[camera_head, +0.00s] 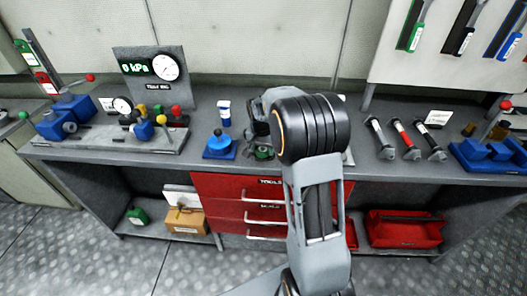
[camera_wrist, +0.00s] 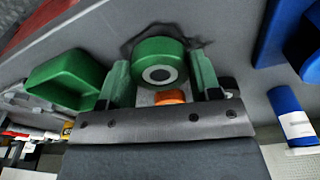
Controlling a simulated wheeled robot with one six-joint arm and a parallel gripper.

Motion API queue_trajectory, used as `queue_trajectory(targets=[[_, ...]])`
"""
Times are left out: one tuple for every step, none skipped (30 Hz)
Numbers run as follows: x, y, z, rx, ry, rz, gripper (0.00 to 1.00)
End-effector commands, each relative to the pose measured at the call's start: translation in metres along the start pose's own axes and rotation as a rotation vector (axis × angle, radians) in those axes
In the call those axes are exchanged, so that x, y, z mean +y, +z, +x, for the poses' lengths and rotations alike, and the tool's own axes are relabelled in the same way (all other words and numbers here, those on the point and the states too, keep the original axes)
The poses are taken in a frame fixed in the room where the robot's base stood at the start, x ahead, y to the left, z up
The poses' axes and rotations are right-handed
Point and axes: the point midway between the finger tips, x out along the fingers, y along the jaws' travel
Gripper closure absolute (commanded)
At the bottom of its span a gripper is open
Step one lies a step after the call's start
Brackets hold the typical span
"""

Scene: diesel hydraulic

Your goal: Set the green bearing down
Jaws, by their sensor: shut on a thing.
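The green bearing (camera_wrist: 158,62) is a short green ring with a pale band and dark centre. In the wrist view it sits between the two fingers of my gripper (camera_wrist: 160,78), which are shut on it. Behind it is a grey surface; I cannot tell if the bearing touches it. In the head view a bit of green (camera_head: 263,153) shows beneath my gripper over the grey workbench (camera_head: 290,168); my arm hides most of that spot.
A blue fixture (camera_head: 220,147) and a blue-and-white container (camera_head: 224,113) stand just left of my gripper. A green tray (camera_wrist: 65,80) lies left in the wrist view. An orange part (camera_wrist: 169,97) shows between the fingers.

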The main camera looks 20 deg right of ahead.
Motion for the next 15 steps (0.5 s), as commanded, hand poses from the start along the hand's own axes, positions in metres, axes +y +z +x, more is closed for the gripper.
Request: queue_trajectory(targets=[[0.000,-0.002,-0.009,0.004,-0.002,0.000,0.71],[0.000,-0.002,-0.014,0.005,-0.003,0.000,0.71],[0.001,-0.001,-0.021,0.004,-0.003,0.000,0.71],[0.003,0.003,-0.025,0.005,-0.003,0.000,0.71],[0.006,0.007,-0.032,0.006,-0.003,0.000,0.71],[0.009,0.012,-0.040,0.005,-0.003,0.000,0.71],[0.011,0.016,-0.048,0.007,-0.004,0.000,0.71],[0.014,0.020,-0.055,0.007,-0.004,0.000,0.71],[0.018,0.026,-0.064,0.007,-0.004,0.000,0.71],[0.020,0.030,-0.071,0.007,-0.004,0.000,0.71],[0.023,0.033,-0.078,0.007,-0.004,0.000,0.71],[0.027,0.040,-0.085,0.005,-0.003,0.000,0.71],[0.030,0.046,-0.087,0.005,-0.003,0.000,0.71],[0.033,0.052,-0.090,0.004,-0.003,0.000,0.71],[0.037,0.059,-0.095,0.004,-0.002,0.000,0.71]])
